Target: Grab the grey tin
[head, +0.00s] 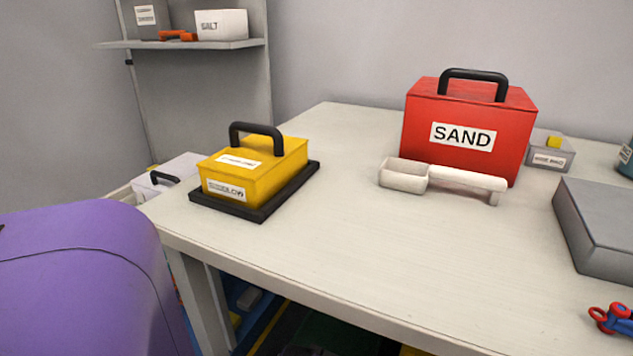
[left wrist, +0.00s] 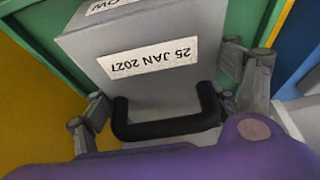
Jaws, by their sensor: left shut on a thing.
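The grey tin (left wrist: 150,92) fills the middle of the left wrist view. It has a black handle (left wrist: 168,130) and a white label reading "25 JAN 2027", upside down in that view. My left gripper (left wrist: 166,104) is shut on the tin, with a finger at each side of the handle; the exact contact points are partly hidden. My purple arm covers the tin's near side. The head view shows neither this tin nor my left gripper clearly. My right gripper is in neither view.
A green-walled container (left wrist: 45,42) surrounds the tin. In the head view, the table (head: 330,250) holds a yellow tin (head: 275,165) on a black tray (head: 262,213), a red SAND box (head: 420,110), a white scoop (head: 403,180) and a grey case (head: 605,230). The table's middle is clear.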

